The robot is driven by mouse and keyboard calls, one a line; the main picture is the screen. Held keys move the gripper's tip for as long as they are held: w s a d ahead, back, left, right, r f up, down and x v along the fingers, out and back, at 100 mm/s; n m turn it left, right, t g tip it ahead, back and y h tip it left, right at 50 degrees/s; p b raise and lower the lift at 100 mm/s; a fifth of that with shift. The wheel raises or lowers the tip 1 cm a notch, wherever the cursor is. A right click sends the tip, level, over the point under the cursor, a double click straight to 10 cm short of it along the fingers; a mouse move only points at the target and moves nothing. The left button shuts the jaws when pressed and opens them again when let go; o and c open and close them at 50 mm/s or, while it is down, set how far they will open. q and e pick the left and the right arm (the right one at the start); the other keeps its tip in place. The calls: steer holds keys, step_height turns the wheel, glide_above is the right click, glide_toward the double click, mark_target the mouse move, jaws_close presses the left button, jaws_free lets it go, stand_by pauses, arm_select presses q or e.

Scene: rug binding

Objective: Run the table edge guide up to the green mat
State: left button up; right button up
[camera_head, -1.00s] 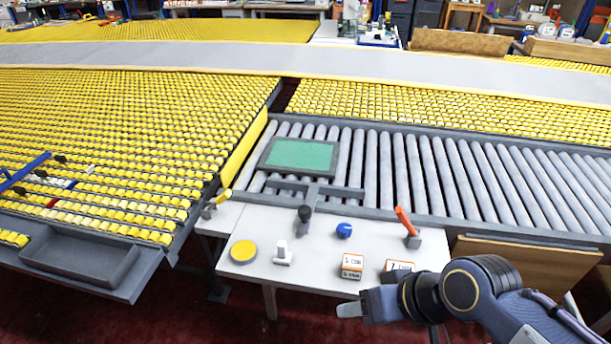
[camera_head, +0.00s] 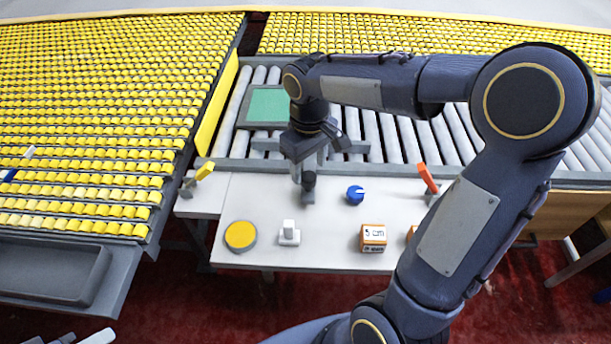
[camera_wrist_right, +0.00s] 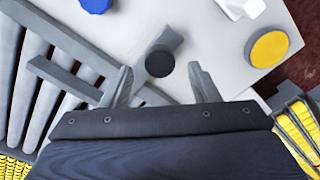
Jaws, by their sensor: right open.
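The green mat (camera_head: 268,104) lies in a dark grey frame on the roller conveyor. The edge guide's grey crossbar (camera_head: 266,144) lies over the rollers just on the table side of the frame; whether they touch is unclear. The guide's dark knob (camera_head: 308,180) stands upright over the white table's back edge. My right gripper (camera_head: 312,162) points down, open, just above and behind the knob. In the right wrist view the knob (camera_wrist_right: 160,62) shows between the two fingertips and a little beyond them, not gripped. Light grey finger-like tips (camera_head: 98,337) at the bottom left may be my left gripper, mostly cut off.
The white table (camera_head: 265,205) holds a yellow disc (camera_head: 240,236), a white block (camera_head: 289,233), a blue knob (camera_head: 355,195) and a "5 cm" box (camera_head: 373,238). An orange lever (camera_head: 428,178) and a yellow lever (camera_head: 204,171) flank the guide. My right arm hides part of the rollers.

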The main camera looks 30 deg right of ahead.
mark_target(309, 176)
step_height(309, 176, down, 5)
steer(key=shift+f, duration=0.1)
stand_by(0.3)
